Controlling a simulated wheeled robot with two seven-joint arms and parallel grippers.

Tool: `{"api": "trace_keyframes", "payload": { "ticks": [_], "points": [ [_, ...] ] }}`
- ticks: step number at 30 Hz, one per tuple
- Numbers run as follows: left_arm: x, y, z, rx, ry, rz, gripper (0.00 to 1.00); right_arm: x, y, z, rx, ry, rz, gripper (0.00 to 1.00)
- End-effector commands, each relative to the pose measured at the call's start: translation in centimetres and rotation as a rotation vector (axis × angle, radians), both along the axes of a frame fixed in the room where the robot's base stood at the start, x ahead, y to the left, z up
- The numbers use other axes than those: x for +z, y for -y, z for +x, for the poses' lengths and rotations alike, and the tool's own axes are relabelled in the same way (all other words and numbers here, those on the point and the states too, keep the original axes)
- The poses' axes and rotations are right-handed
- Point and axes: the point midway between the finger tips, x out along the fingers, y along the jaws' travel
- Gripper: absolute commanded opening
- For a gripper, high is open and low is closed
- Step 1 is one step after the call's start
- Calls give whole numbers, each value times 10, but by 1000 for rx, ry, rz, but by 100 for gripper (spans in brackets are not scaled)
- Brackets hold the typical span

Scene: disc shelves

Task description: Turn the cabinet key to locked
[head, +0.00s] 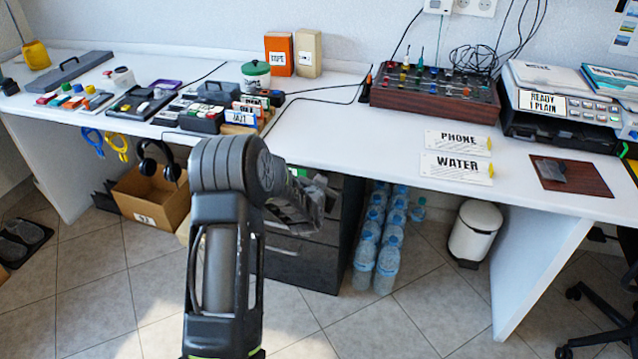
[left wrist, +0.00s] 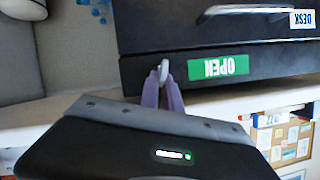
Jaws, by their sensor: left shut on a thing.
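The black cabinet (head: 305,262) stands under the long white desk in the head view. Its dark front fills the upper part of the left wrist view (left wrist: 215,35), where a green sign reading OPEN (left wrist: 220,67) appears upside down. The small pale key (left wrist: 163,71) sticks out of the front beside the sign, its visible head upright in the picture. My left gripper (left wrist: 163,88) is shut on the key with its purple fingertips, which partly cover it. In the head view my left arm reaches to the cabinet's upper front and hides the key. My right gripper is not in view.
Water bottles (head: 378,235) stand close to the cabinet's right side, with a white bin (head: 475,232) farther right. The desk edge (head: 345,160) overhangs the cabinet. The tiled floor in front is clear.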

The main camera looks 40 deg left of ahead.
Motion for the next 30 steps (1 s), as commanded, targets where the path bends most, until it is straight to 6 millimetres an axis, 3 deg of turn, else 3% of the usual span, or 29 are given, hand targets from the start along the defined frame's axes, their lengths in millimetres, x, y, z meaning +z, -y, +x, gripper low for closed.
{"api": "trace_keyframes", "payload": {
  "ticks": [30],
  "points": [
    [-15, 13, 5, -4, -316, 910, 0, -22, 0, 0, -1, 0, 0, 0]
  ]
}}
